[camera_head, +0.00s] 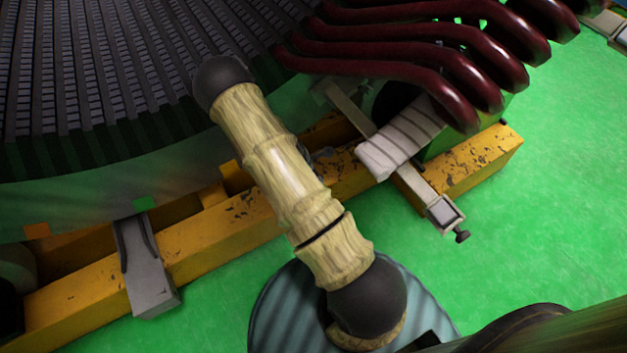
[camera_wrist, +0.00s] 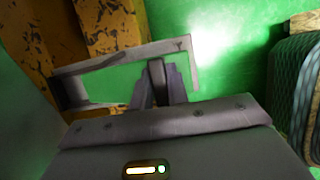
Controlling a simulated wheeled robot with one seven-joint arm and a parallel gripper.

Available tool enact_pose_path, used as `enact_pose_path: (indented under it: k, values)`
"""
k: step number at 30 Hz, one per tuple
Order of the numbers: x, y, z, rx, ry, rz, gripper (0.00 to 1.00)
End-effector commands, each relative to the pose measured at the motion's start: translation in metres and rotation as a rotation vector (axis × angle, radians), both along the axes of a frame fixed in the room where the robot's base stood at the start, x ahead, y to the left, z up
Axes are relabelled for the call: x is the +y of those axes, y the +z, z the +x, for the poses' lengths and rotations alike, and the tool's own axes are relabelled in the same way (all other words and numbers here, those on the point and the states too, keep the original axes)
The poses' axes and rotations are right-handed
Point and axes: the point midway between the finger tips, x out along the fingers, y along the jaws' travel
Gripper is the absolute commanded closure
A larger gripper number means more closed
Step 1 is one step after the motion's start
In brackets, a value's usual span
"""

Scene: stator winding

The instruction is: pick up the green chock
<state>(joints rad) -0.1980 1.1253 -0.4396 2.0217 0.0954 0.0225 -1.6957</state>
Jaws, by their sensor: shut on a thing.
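In the wrist view no separate green chock stands out from the green floor. My gripper (camera_wrist: 160,82) shows there with its dark fingers close together on a narrow grey piece (camera_wrist: 157,72). I cannot tell what that piece belongs to. A thin grey metal frame (camera_wrist: 120,60) lies just beyond the fingers; I cannot tell whether they touch it. My gripper is hidden in the head view.
The large slotted stator (camera_head: 110,70) fills the upper left. A worn yellow beam (camera_head: 215,235) runs below it, carrying grey brackets (camera_head: 146,280). Dark red curved bars (camera_head: 400,55) overhang the upper right. Green floor (camera_head: 520,240) is open at the right.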

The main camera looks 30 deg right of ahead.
Motion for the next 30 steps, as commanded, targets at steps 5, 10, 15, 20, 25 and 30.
enact_pose_path:
  k: [5, 10, 15, 20, 25, 30]
  values:
    - [0.000, 0.019, 0.001, -0.002, 0.000, -0.001, 1.00]
    - [0.000, 0.028, 0.001, -0.002, -0.001, -0.001, 1.00]
    - [0.007, 0.032, 0.000, -0.001, 0.001, -0.001, 1.00]
    - [0.022, 0.032, 0.000, 0.000, 0.002, -0.001, 1.00]
    - [0.044, 0.033, -0.001, 0.000, 0.004, -0.001, 1.00]
    - [0.081, 0.034, -0.002, 0.000, 0.008, -0.001, 1.00]
